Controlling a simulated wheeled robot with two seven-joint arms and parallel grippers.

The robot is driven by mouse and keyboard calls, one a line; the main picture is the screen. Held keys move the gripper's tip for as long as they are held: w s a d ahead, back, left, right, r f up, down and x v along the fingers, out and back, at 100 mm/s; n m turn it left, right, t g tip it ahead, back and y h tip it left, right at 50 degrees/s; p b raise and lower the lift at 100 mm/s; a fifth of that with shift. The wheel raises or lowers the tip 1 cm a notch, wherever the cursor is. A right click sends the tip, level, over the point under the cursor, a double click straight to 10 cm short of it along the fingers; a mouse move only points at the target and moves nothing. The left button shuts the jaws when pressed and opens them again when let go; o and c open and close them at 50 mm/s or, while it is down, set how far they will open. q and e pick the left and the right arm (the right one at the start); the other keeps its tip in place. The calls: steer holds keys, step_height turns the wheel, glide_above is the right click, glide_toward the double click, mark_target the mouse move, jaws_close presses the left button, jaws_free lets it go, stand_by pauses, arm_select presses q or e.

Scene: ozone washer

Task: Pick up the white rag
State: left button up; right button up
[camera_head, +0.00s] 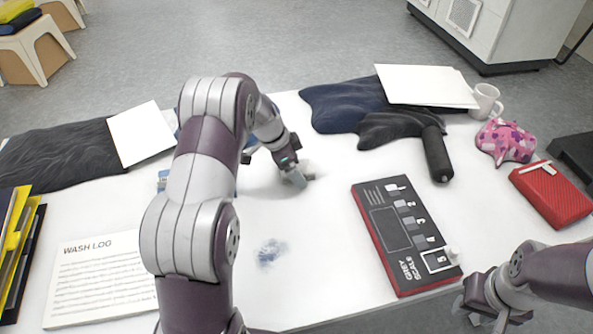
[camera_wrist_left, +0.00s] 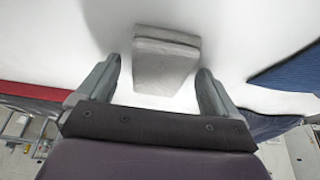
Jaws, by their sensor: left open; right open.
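The white rag (camera_wrist_left: 166,58) is a folded, greyish-white block in the left wrist view, lying on the white tabletop. In the head view the rag (camera_head: 308,171) is mostly hidden behind my left gripper (camera_head: 298,178). My left gripper (camera_wrist_left: 159,72) is open and points down at the rag. The rag lies ahead of and between its two fingers, with a gap on each side. My right gripper (camera_head: 488,308) is open and empty at the lower right, by the table's front edge.
A grey scale board (camera_head: 376,228) with a small white piece lies right of the rag. A wash log (camera_head: 98,280) lies at left. Dark cloths (camera_head: 345,103), a black roller (camera_head: 437,155), a mug (camera_head: 486,101) and a red box (camera_head: 552,194) stand around. A bluish stain (camera_head: 271,252) marks the bare middle.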

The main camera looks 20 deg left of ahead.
mark_target(306, 166)
arm_select(q)
steer(key=c, duration=1.1)
steer(key=shift+c, duration=0.2)
steer(key=shift+r, duration=0.15)
steer(key=r, duration=0.4)
steer(key=shift+w+d+r, duration=0.2)
steer(key=shift+d+r, duration=0.05)
steer(key=shift+d, duration=0.15)
steer(key=w+d+r+p, duration=0.1)
steer(key=w+d+r, duration=0.4)
steer(key=d, duration=0.4)
steer(key=shift+w+r, duration=0.3)
steer(key=shift+r, duration=0.35)
steer(key=shift+d, duration=0.1)
